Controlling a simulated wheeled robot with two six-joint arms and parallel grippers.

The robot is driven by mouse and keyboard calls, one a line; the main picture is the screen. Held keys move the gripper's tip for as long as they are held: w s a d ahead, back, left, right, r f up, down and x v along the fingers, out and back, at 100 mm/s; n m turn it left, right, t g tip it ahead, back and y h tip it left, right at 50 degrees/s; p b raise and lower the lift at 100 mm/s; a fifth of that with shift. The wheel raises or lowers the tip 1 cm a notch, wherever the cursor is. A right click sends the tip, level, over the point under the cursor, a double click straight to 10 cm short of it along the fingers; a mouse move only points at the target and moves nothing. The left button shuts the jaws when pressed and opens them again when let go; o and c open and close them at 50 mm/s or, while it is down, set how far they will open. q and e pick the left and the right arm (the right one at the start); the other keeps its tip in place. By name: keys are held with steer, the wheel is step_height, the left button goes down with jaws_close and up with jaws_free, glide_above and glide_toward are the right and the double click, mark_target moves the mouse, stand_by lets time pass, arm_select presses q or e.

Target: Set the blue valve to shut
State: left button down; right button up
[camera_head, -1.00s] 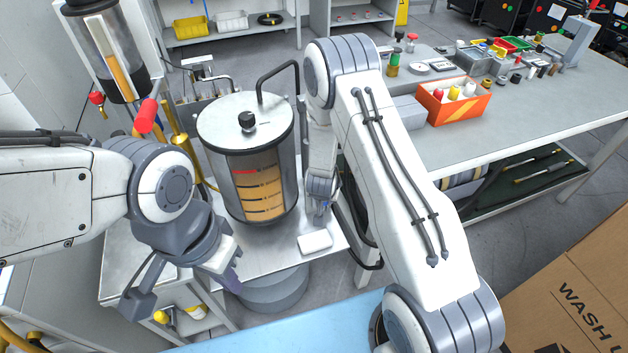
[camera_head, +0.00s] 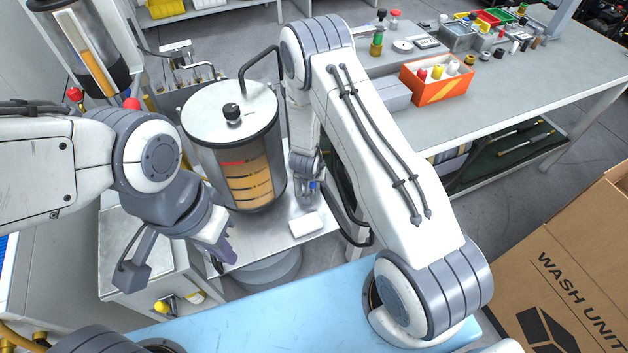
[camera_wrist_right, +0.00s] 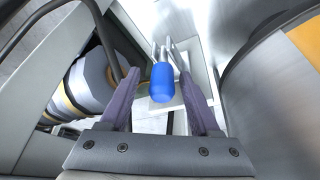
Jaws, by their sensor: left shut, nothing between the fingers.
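The blue valve (camera_wrist_right: 161,84) has a rounded blue handle. In the right wrist view it lies between the two fingers of my right gripper (camera_wrist_right: 160,74), with a visible gap on each side. My right gripper is open around it without gripping. In the head view my right gripper (camera_head: 309,192) is beside the tank's right side, and a small bit of blue (camera_head: 315,185) shows by its fingers. Most of the valve is hidden there. My left gripper (camera_head: 224,252) is shut and empty, in front of the tank at lower left.
A glass tank (camera_head: 246,170) with a metal lid stands on a small metal table, close to my right gripper. A white block (camera_head: 306,224) lies on that table. An orange box (camera_head: 436,84) sits on the grey workbench (camera_head: 520,85) to the right.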

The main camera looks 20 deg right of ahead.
steer(key=shift+a, duration=0.15)
steer(key=shift+r, duration=0.15)
steer(key=p+v, duration=0.2)
steer(key=v, duration=0.8)
steer(key=shift+s, duration=0.15)
